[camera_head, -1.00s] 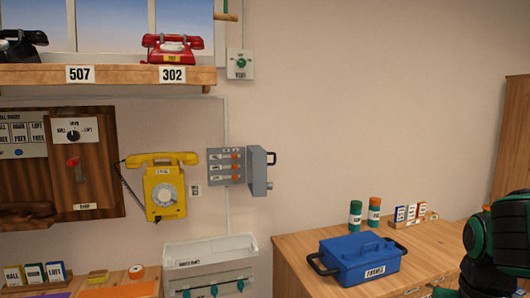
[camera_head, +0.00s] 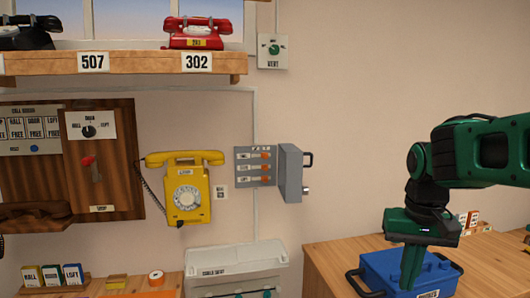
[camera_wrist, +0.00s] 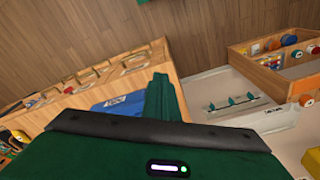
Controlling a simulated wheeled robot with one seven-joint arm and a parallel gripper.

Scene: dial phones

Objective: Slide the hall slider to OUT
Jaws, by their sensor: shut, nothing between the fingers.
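A grey switch box (camera_head: 243,180) hangs on the wall right of the yellow telephone, its cover (camera_head: 290,173) swung open to the right. Inside are three slider rows with pale labels and orange knobs, all at the right of their rows. The labels are too small to read, so I cannot tell which is the hall slider. My gripper (camera_head: 411,270) is shut and empty, pointing down in front of the blue toolbox, well right of and below the switch box. Its closed green fingers (camera_wrist: 163,98) also show in the wrist view.
The yellow telephone (camera_head: 187,190) hangs left of the switch box. A white cable box (camera_head: 240,258) stands below it. The blue toolbox (camera_head: 380,270) sits on the wooden desk (camera_head: 325,262) at right. A shelf (camera_head: 125,64) with telephones is above. The wall between switch box and arm is clear.

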